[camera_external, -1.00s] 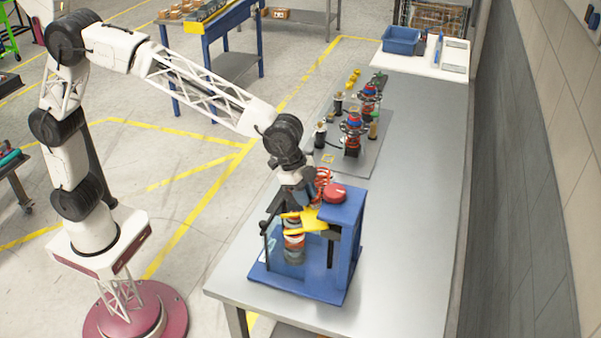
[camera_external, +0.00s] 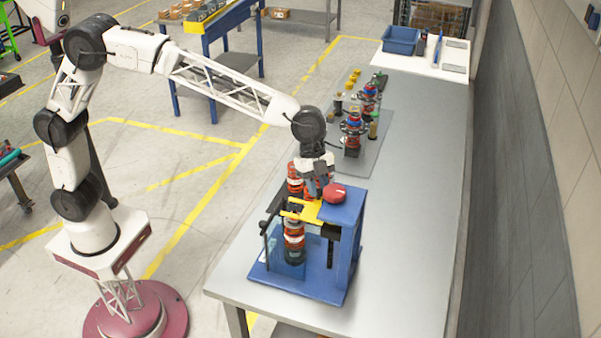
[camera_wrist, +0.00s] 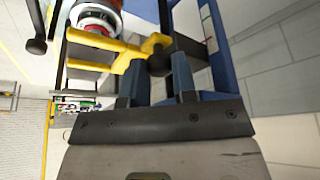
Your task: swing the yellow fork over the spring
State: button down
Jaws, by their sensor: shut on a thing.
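The yellow fork (camera_external: 306,211) is on the blue fixture (camera_external: 345,245), beside the red knob (camera_external: 334,193). In the wrist view, the fork's two prongs (camera_wrist: 100,50) point left. The red-orange spring (camera_external: 294,240) stands upright in the fixture, with red coils showing above and below the fork. A white-ringed red part (camera_wrist: 95,15) shows beside the prongs in the wrist view; I cannot tell whether they touch. My gripper (camera_external: 318,194) is shut on the fork at its dark ball handle (camera_wrist: 160,62). The handle is partly hidden between the fingers (camera_wrist: 155,80).
A dark bar (camera_external: 271,210) stands at the fixture's left. Behind it, a grey plate (camera_external: 375,150) holds two assembled spring units and small parts. A blue bin (camera_external: 400,40) is at the far end. The bench's right side (camera_external: 420,200) is clear.

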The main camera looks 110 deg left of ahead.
jog(key=shift+w, duration=0.1)
dwell(0.3)
jog(key=c, duration=1.2)
grip_release()
jog(key=shift+r, duration=0.1)
jog(key=v, duration=0.7)
jog(key=shift+r, duration=0.3)
jog(key=shift+a, duration=0.15)
jog(key=shift+s, duration=0.2)
